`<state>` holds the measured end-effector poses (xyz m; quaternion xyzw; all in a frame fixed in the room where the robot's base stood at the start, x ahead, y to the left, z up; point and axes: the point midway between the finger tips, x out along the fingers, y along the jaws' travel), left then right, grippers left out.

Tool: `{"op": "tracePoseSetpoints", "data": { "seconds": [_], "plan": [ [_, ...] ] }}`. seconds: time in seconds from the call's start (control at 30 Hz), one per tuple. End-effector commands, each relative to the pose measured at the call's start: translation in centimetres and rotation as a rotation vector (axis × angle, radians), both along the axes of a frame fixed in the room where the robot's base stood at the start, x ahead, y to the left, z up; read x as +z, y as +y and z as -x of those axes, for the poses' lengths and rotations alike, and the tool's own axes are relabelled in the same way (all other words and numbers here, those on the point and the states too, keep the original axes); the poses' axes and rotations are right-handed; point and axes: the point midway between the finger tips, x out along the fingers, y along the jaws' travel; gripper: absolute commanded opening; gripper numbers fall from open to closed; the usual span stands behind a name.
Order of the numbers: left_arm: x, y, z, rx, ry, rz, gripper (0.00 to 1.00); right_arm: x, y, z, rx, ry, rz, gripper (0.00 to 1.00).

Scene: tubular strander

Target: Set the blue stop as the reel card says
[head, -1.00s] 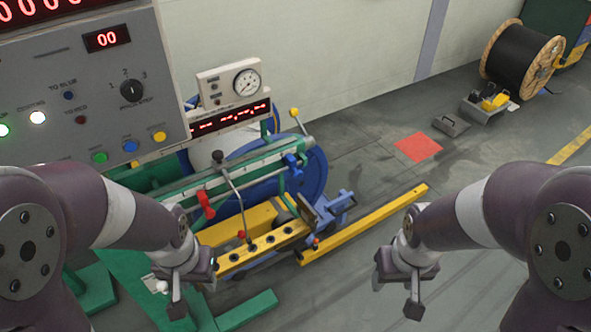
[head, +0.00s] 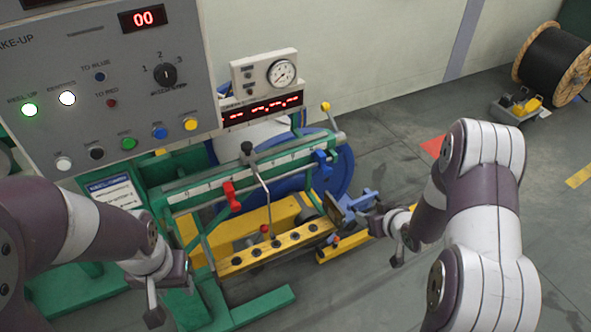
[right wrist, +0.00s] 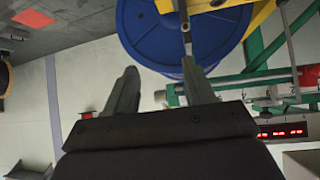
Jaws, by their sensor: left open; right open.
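The blue stop (head: 322,163) sits near the right end of the pale scale bar (head: 262,168) on the green frame. A red stop (head: 231,192) sits further left on the same bar. A white card with a blue header (head: 115,192) hangs below the panel at left; its text is too small to read. My right gripper (head: 386,240) is open and empty, right of and below the blue stop, apart from it. In the right wrist view its spread fingers (right wrist: 160,75) face the blue reel (right wrist: 180,30). My left gripper (head: 170,290) is open and empty, low left of the frame.
A grey panel (head: 90,50) with lamps, buttons and a knob stands at left; its small display shows 00. A gauge box (head: 264,70) is behind the bar. A yellow drilled block (head: 275,250) lies below.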

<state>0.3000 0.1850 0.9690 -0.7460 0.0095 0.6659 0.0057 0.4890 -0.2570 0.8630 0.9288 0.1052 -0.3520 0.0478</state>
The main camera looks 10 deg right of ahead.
Motion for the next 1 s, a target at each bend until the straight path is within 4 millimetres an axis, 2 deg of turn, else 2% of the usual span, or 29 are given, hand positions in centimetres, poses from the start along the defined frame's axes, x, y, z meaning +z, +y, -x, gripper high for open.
{"op": "tracePoseSetpoints", "data": {
  "seconds": [0.03,0.1,0.23,0.37,0.5,0.7,0.83,1.0],
  "plan": [
    [0.1,0.0,0.0,0.0,0.0,0.0,0.43,1.5,1.1,-1.6,0.05,-0.107,-0.031,0.54],
    [0.1,0.0,0.0,0.0,0.0,0.0,0.43,4.0,2.2,-3.1,0.101,-0.231,-0.069,0.54],
    [0.1,0.0,0.0,0.0,0.0,0.0,0.43,5.4,3.1,-4.1,0.124,-0.31,-0.107,0.54],
    [0.3,0.0,0.0,0.0,0.0,0.0,0.43,4.5,4.0,-6.2,0.123,-0.312,-0.111,0.54],
    [0.6,0.0,0.0,0.0,0.0,0.0,0.43,3.1,5.2,-9.6,0.123,-0.312,-0.108,0.54],
    [0.8,0.0,0.0,0.0,0.0,0.0,0.43,1.5,6.4,-13.2,0.121,-0.311,-0.108,0.54],
    [0.8,0.0,0.0,0.0,0.0,0.0,0.43,1.0,6.8,-14.3,0.119,-0.312,-0.109,0.54],
    [0.8,0.0,0.0,0.0,0.0,0.0,0.43,0.7,6.9,-14.7,0.118,-0.31,-0.108,0.54]
  ]
}}
